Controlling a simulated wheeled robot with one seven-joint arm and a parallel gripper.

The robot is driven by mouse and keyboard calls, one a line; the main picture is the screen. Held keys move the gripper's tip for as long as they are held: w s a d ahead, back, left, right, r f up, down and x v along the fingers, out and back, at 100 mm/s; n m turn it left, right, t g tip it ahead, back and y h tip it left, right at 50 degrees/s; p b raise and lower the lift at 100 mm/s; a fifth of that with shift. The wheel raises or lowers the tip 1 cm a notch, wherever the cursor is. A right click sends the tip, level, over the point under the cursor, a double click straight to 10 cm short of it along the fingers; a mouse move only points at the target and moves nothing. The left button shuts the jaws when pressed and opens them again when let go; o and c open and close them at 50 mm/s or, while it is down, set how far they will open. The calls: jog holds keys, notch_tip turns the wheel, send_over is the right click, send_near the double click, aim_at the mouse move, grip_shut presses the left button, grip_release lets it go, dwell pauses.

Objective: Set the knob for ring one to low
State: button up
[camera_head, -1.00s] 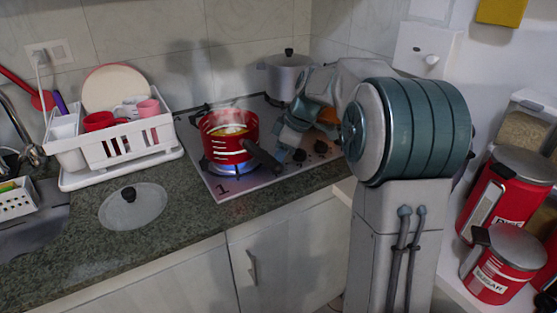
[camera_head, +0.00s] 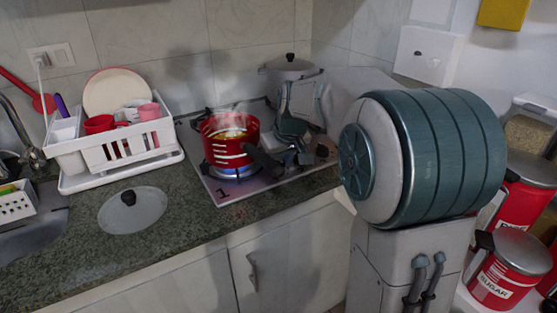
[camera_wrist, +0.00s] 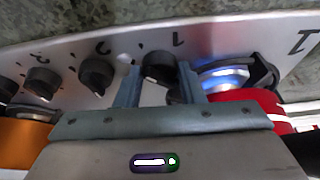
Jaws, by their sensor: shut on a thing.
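The black knob for ring one (camera_wrist: 160,66) stands by a printed 1 on the hob's metal panel in the wrist view. My gripper (camera_wrist: 159,76) has a finger on each side of this knob and is shut on it. Its exact pointer angle is hard to read. In the head view my gripper (camera_head: 292,157) is low over the hob's front edge, right of the red pot's handle, and the arm hides the knob. A blue flame (camera_wrist: 222,78) burns under the red pot (camera_head: 229,138), which steams.
More black knobs (camera_wrist: 96,75) line the panel left of my gripper. The red pot (camera_wrist: 255,108) is close on the right, an orange pot (camera_wrist: 22,140) on the left. A grey pot (camera_head: 287,75) stands behind. A lid (camera_head: 133,209) and dish rack (camera_head: 122,150) are on the counter.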

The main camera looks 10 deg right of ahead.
jog(key=shift+s+a+f+m, duration=0.1)
jog(key=shift+m, duration=0.5)
jog(key=o, duration=1)
jog(key=a+p+v, duration=0.1)
jog(key=p+v, duration=0.1)
jog(key=v, duration=1.1)
jog(key=shift+d+r, duration=0.3)
jog(key=shift+r, duration=0.15)
jog(key=shift+s, duration=0.1)
